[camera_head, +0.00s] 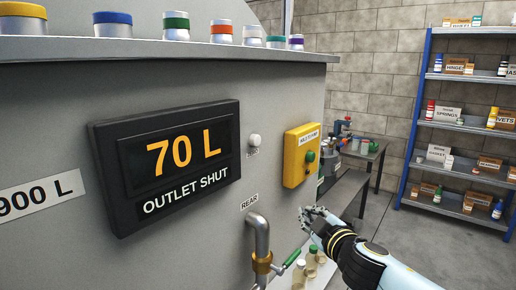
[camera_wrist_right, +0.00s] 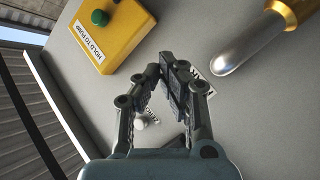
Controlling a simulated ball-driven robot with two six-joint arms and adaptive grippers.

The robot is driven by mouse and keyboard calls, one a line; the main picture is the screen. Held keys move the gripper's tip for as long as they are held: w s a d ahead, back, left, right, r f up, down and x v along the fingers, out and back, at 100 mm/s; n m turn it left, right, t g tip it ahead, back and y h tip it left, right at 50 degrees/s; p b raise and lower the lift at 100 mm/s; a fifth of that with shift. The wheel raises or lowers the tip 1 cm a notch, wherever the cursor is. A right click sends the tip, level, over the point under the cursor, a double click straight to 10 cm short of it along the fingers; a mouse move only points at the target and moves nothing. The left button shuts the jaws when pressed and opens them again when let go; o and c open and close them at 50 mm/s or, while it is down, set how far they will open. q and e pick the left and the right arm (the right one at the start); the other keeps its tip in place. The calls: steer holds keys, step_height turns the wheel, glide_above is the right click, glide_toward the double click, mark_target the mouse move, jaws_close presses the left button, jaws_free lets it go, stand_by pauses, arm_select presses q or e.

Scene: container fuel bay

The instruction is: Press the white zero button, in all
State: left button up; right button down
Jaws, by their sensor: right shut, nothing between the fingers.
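The white zero button (camera_head: 254,140) is a small round knob on the grey tank wall, just right of the black display (camera_head: 170,165), which reads "70 L" and "OUTLET SHUT". A small label sits under the button. In the right wrist view the white button (camera_wrist_right: 140,123) shows between the finger linkages, partly hidden. My right gripper (camera_head: 312,214) is shut and empty, below and right of the button and apart from it. In the right wrist view its fingertips (camera_wrist_right: 168,68) are together. My left gripper is not in view.
A yellow box (camera_head: 301,155) with a green button is right of the white button. A bent metal pipe (camera_head: 260,236) with a brass collar and green-handled valve is below. Coloured-lid tins line the ledge above. A blue shelf rack (camera_head: 465,120) stands at right.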

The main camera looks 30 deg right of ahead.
mark_target(255, 140)
arm_select(q)
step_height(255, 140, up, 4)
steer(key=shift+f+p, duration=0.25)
steer(key=shift+p, duration=1)
arm_select(e)
step_height(255, 140, up, 15)
steer(key=w+a+n+t, duration=0.1)
steer(key=t, duration=0.1)
steer(key=shift+w+f+t, duration=0.15)
steer(key=shift+w+t, duration=0.1)
steer(key=shift+t, duration=0.05)
steer(key=shift+w+a, duration=0.1)
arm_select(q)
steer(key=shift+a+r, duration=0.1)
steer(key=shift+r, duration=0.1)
arm_select(e)
steer(key=w+a, duration=0.3)
steer(key=w, duration=0.5)
steer(key=shift+a, duration=0.15)
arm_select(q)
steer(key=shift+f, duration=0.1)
arm_select(e)
steer(key=shift+w, duration=0.1)
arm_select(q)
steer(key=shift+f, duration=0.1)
arm_select(e)
steer(key=shift+w+a, duration=0.15)
steer(key=shift+w, duration=0.15)
